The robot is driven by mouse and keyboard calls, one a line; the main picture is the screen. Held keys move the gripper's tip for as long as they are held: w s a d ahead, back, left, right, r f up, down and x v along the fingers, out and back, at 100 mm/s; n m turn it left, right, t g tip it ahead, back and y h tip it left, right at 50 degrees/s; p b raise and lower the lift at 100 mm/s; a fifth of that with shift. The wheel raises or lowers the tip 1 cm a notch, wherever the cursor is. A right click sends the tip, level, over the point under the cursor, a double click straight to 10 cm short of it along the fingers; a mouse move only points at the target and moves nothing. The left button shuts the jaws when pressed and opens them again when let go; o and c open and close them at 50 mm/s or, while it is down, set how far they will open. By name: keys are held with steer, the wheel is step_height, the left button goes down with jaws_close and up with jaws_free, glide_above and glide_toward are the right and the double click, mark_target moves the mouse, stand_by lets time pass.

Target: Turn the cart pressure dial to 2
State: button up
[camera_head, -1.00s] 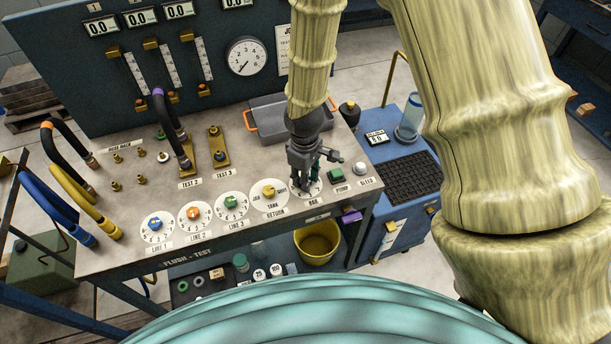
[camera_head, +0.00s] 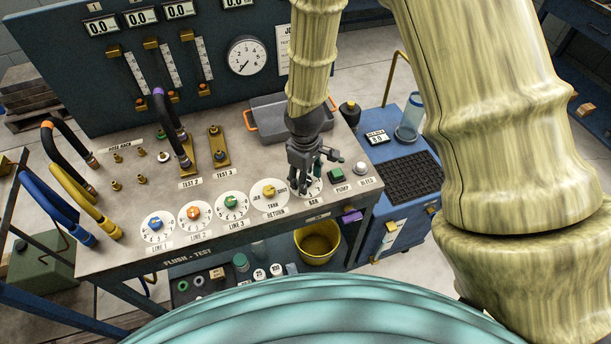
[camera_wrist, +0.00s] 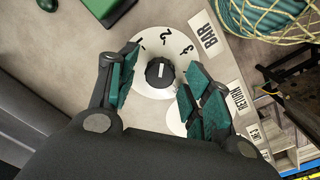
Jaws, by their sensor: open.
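The cart pressure dial (camera_wrist: 176,93) is a white disc marked 1, 2 and 3, next to a BAR label, in the wrist view. Its black round knob (camera_wrist: 160,73) has a white line pointing roughly toward the 2. My gripper (camera_wrist: 161,65) is open, with one teal-padded finger on each side of the knob and visible gaps between pads and knob. In the head view my gripper (camera_head: 308,187) is over the BAR dial (camera_head: 316,190) at the bench's right end and hides most of it.
A green PUMP button (camera_head: 336,174) and a pale BLEED knob (camera_head: 360,167) stand right of the dial. The yellow TANK RETURN selector (camera_head: 269,191) is left. A grey tray (camera_head: 272,127) lies behind. A blue cart (camera_head: 400,205) with a small display (camera_head: 376,137) stands right.

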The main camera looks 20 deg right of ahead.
step_height(320, 180, up, 12)
steer(key=shift+f, duration=0.15)
stand_by(0.5)
steer(key=shift+s+a, duration=0.1)
stand_by(0.4)
